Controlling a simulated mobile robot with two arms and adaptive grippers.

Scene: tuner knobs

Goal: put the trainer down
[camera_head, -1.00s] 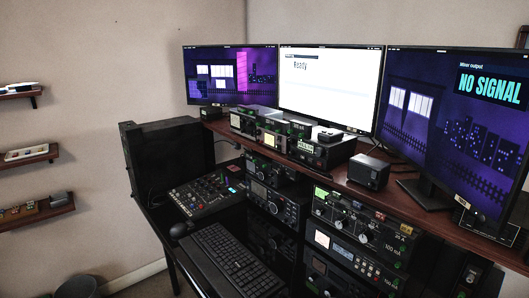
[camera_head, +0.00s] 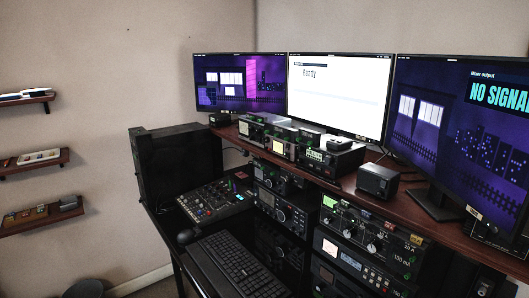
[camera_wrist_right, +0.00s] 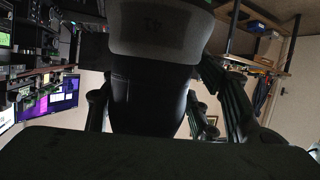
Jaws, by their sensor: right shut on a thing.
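The trainer (camera_wrist_right: 150,95) fills the middle of the right wrist view. It is dark below, with a pale grey band above that bears a faint mark. My right gripper (camera_wrist_right: 148,106) is shut on it, with dark finger links on both sides. The trainer's full outline is cut off at the top of the view. Neither gripper nor the trainer shows in the head view.
A desk holds a mixer (camera_head: 215,200), a keyboard (camera_head: 238,265) and racked radios (camera_head: 370,232). A brown shelf (camera_head: 420,207) above carries small boxes and three monitors (camera_head: 338,92). Small wall shelves (camera_head: 40,217) hang at left. A dark bin (camera_head: 85,289) stands on the floor.

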